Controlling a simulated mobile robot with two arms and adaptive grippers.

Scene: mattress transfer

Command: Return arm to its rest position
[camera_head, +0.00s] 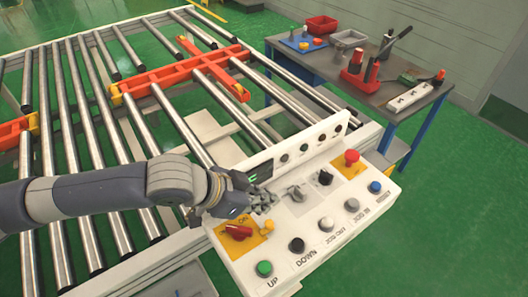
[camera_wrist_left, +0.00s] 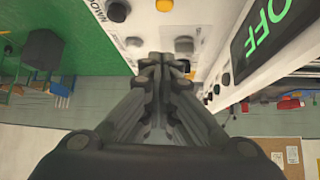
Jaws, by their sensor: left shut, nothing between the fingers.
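My left arm comes in from the left in the head view. My left gripper (camera_head: 262,200) is over the upper left part of the white control panel (camera_head: 318,258), near the red rotary switch (camera_head: 238,231) on its yellow plate. In the left wrist view the left gripper's fingers (camera_wrist_left: 161,62) are together and hold nothing. They point at the panel (camera_wrist_left: 205,20) face, close to its knobs. I cannot tell whether the fingertips touch the panel. A display with green "OFF" letters (camera_wrist_left: 268,25) stands beside the fingers. My right gripper is in neither view.
A roller conveyor (camera_head: 75,110) with orange cross pieces (camera_head: 170,75) lies behind the panel. The panel carries several buttons, including a green one (camera_head: 264,268) and a red emergency knob (camera_head: 351,157). A workbench (camera_head: 385,95) with tools stands at the back right. Green floor is clear at right.

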